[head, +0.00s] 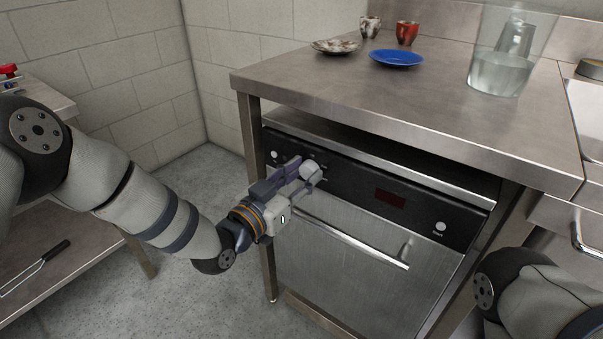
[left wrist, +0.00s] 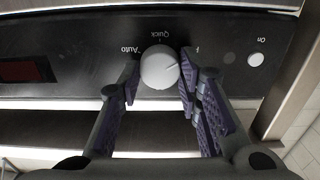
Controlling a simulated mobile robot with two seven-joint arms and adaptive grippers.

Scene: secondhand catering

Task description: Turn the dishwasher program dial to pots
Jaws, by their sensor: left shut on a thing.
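The dishwasher (head: 350,262) stands under a steel counter, with a black control panel (head: 365,190). Its round pale program dial (left wrist: 160,67) is on the panel, at the panel's left part in the head view. My left gripper (head: 302,173) is at the dial, its purple fingers on either side of it and shut on it. In the left wrist view, the lettering is upside down: "Quick" is above the dial and "Auto" to its left. A label to its right is mostly hidden by a finger. A thin line on the dial points up and right there. My right gripper is out of view.
A bar handle (head: 350,240) crosses the dishwasher door below the panel. A dark red display (head: 390,198) and small round buttons are on the panel. On the counter (head: 430,110) stand a blue plate (head: 396,57), a patterned plate, two cups and a glass jar.

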